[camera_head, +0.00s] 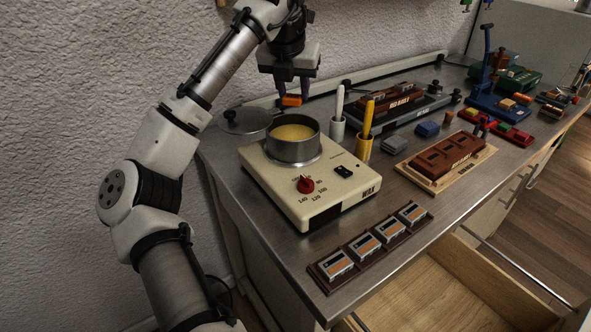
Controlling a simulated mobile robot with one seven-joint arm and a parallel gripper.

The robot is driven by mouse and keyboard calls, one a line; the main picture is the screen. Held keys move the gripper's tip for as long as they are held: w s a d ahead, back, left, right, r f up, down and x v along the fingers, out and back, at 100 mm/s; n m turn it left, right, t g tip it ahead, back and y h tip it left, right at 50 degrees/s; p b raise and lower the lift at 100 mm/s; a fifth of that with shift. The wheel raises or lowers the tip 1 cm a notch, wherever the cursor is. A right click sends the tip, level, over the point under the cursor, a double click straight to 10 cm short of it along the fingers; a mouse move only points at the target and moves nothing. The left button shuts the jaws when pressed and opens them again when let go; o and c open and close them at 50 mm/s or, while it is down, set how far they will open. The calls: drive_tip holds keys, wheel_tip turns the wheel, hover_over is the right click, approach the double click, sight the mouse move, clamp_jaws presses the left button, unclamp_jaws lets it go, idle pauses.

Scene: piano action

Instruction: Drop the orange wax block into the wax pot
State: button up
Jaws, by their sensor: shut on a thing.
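My gripper (292,92) points down above the back edge of the wax pot and is shut on the orange wax block (291,100). The block is held in the air between the fingertips, apart from the pot. The wax pot (293,151) is a round grey metal pot with yellow wax (292,132) inside, open at the top. It sits on a cream heater (318,190) with a red dial. The grey lid (245,120) lies on the counter behind and left of the pot.
A drawer (430,296) is open at the front.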

drive_tip(key=shift+f+b, duration=2.2)
drive_tip(key=shift+f, duration=0.2)
drive_tip(key=o, duration=1)
drive_tip(key=shift+o, duration=0.2)
drive_tip(key=p+v, duration=0.1)
drive_tip(key=v, duration=1.3)
